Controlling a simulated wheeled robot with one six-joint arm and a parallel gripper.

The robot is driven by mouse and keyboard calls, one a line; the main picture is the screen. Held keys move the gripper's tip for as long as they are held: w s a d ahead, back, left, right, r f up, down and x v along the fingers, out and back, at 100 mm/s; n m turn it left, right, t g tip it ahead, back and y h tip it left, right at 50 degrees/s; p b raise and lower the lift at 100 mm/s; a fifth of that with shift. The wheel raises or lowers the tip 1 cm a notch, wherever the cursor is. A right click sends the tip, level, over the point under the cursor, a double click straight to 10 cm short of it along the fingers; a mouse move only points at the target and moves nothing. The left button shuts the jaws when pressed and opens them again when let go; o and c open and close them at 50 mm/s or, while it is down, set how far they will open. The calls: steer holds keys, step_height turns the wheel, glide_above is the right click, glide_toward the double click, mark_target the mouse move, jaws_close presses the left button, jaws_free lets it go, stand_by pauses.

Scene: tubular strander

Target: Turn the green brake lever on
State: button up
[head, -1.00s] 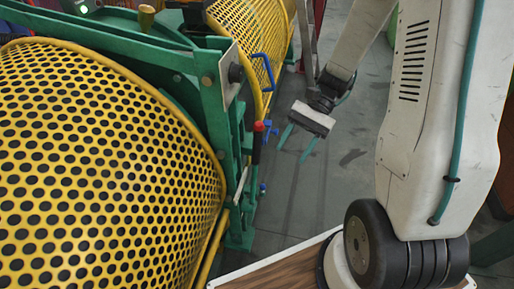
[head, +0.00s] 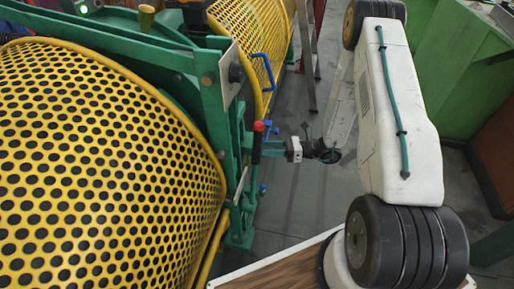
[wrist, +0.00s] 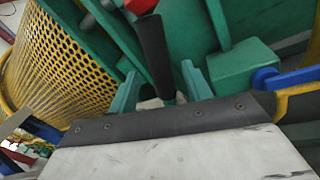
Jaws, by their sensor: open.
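The brake lever (head: 257,146) stands upright beside the green frame, with a black grip and a red knob on top. In the wrist view the black grip (wrist: 154,50) runs down between the two green fingers, with the red knob at the top edge. My gripper (head: 270,148) is open and level at the lever's right side, with its fingers pointing left. In the wrist view my gripper (wrist: 160,78) has a finger on each side of the grip. I cannot tell whether either finger touches it. The lever's lower end is hidden.
The green frame (head: 212,110) and the yellow perforated guard (head: 100,160) fill the left. A blue handle (head: 264,70) is on the farther yellow guard (head: 243,30). Blue parts (head: 262,188) sit low near the lever. Grey floor (head: 310,200) is open to the right.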

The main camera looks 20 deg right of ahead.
mark_target(257, 148)
steer(key=x, duration=0.5)
steer(key=shift+s, duration=0.1)
steer(key=shift+c, duration=0.2)
jaws_close()
steer(key=shift+d, duration=0.1)
